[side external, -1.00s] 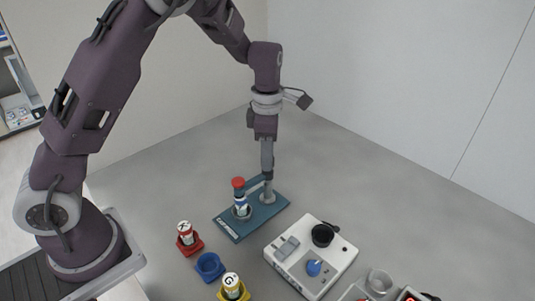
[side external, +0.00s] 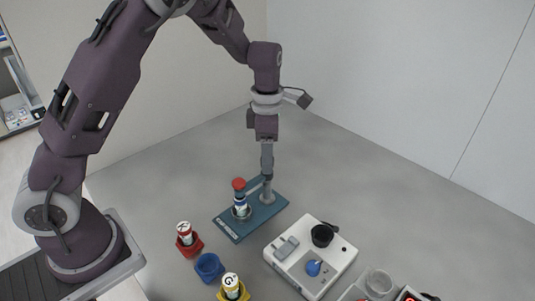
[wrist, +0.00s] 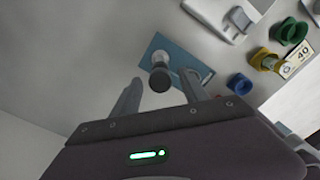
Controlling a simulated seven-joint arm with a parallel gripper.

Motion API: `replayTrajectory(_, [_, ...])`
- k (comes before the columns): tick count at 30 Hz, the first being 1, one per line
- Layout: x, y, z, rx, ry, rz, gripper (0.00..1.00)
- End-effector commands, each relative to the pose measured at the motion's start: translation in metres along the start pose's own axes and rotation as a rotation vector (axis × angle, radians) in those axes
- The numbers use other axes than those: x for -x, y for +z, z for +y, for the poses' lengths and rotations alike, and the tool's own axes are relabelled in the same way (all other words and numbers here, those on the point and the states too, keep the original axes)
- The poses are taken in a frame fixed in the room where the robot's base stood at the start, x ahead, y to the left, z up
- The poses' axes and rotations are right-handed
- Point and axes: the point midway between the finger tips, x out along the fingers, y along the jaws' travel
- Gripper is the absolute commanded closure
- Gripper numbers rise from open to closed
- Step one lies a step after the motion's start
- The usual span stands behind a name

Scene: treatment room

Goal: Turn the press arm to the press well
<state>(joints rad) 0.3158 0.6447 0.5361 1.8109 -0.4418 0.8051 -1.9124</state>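I cannot tell whether the arm touches the vial. Contact with the knob cannot be told. The base plate (wrist: 152,48) shows behind.
A red holder with a vial (side external: 186,238), an empty blue holder (side external: 209,266) and a yellow holder with a vial (side external: 232,288) stand in front. The table behind the press is clear.

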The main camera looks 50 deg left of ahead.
Motion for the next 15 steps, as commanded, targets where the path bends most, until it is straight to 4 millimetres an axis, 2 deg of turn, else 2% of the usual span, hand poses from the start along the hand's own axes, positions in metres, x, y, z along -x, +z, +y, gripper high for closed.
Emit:
replayTrajectory(4, [0.006, 0.0, 0.0, -0.001, 0.001, -0.001, 0.48])
replayTrajectory(10, [0.048, 0.001, 0.001, -0.001, 0.004, -0.003, 0.48])
replayTrajectory(15, [0.069, 0.0, 0.0, 0.0, 0.001, -0.001, 0.48])
